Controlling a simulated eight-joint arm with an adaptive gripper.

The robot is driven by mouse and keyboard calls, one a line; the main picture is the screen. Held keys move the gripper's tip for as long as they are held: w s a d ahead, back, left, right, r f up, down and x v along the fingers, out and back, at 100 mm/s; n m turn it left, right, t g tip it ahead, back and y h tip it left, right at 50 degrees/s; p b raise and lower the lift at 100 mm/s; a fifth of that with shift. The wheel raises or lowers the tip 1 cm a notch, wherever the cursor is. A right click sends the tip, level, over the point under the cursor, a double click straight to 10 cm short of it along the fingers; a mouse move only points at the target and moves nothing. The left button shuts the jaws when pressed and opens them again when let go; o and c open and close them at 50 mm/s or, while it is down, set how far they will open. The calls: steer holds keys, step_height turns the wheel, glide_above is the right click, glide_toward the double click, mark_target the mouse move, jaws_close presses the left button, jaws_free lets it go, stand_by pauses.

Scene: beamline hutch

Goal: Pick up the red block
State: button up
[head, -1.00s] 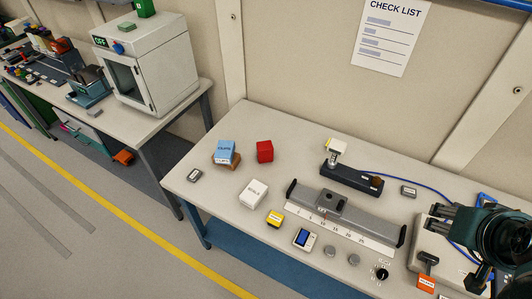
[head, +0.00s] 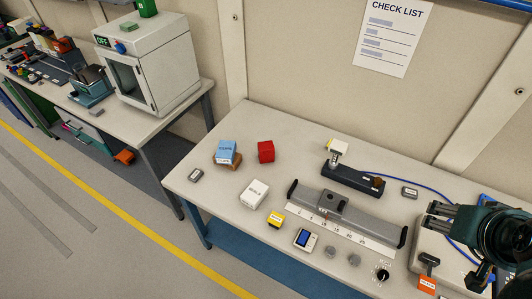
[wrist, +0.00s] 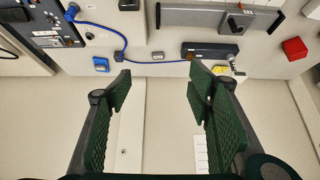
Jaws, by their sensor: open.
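The red block (head: 266,151) stands on the near table (head: 225,200), towards its back left, in the head view. It is right of a blue box and apart from it. In the wrist view the red block (wrist: 294,48) is at the right edge. My gripper (wrist: 162,80) is open and empty, its two green-padded fingers spread wide. In the head view my gripper is at the right edge, far to the right of the block, with its fingertips only partly clear.
A blue box (head: 226,150) rests on a brown block. A white box (head: 254,194), a yellow item (head: 275,219) and a grey slide rail (head: 345,215) stand in front. A dark fixture (head: 352,178) with a blue cable lies between the block and my gripper. The wall is behind.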

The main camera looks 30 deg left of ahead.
steer(key=w+a+r+m+g, duration=0.2)
steer(key=w+a+r+m, duration=0.1)
steer(key=w+a, duration=0.95)
steer(key=w+a+f+m+g, duration=0.1)
steer(key=w+a+f, duration=0.1)
steer(key=w+a, duration=0.45)
steer(key=w+a+f+m, duration=0.1)
steer(key=w+a+f, duration=0.25)
steer(key=a, duration=0.55)
steer(key=m+g+h, duration=0.1)
steer(key=m+h, duration=0.2)
steer(key=m, duration=0.2)
glide_toward(262, 146)
steer(key=x, duration=0.5)
steer(key=shift+w+d, duration=0.35)
steer(key=shift+w, duration=0.05)
steer(key=shift+s+a+f, duration=0.2)
steer(key=shift+a+f, duration=0.15)
